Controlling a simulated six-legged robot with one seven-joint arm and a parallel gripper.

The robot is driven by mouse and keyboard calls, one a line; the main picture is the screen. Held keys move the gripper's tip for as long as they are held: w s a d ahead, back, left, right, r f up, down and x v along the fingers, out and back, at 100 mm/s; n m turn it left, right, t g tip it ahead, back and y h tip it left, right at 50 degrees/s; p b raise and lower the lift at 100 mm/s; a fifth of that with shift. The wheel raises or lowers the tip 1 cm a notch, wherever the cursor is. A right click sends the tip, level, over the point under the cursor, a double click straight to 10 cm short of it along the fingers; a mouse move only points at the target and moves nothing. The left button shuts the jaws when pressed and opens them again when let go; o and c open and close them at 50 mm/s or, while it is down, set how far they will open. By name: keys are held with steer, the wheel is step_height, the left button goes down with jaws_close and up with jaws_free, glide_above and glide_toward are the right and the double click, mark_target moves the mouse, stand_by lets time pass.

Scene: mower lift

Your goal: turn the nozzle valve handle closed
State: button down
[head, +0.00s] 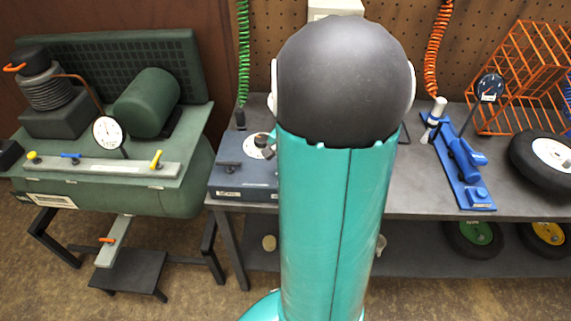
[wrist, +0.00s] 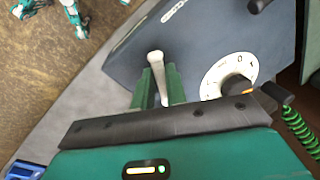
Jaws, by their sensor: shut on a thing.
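A pale, round-ended handle (wrist: 155,58) stands up between the two green fingers of my gripper (wrist: 160,86) in the wrist view. My gripper is shut on this handle, beside the blue-grey box (wrist: 192,45). The fingers hide its lower part, and I cannot read a label that names it as the nozzle valve handle. The box also shows in the head view (head: 232,181), on the bench. A white dial (wrist: 212,82) with a dark knob is on the box. In the head view my arm hides my gripper and the pale handle.
The grey bench (head: 425,206) runs to the right, with a blue jack-like tool (head: 462,160), an orange wire rack (head: 515,80) and a tyre (head: 530,165). A green compressor (head: 110,190) stands left. A green coiled hose (head: 243,50) hangs behind the box.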

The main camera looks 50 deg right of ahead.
steer(key=m, duration=0.4)
steer(key=m+h, duration=0.1)
steer(key=m, duration=0.1)
steer(key=shift+w+a+m, duration=0.15)
steer(key=shift+w+m, duration=0.1)
steer(key=shift+m, duration=0.05)
steer(key=m+h, duration=0.1)
steer(key=m, duration=0.5)
steer(key=shift+w+g, duration=0.2)
steer(key=shift+g, duration=0.2)
steer(key=c, duration=1.4)
jaws_free()
steer(key=shift+c, duration=0.2)
step_height(320, 180, up, 14)
steer(key=s+a, duration=0.1)
steer(key=a, duration=0.1)
steer(key=shift+s+f, duration=0.2)
steer(key=shift+s, duration=0.15)
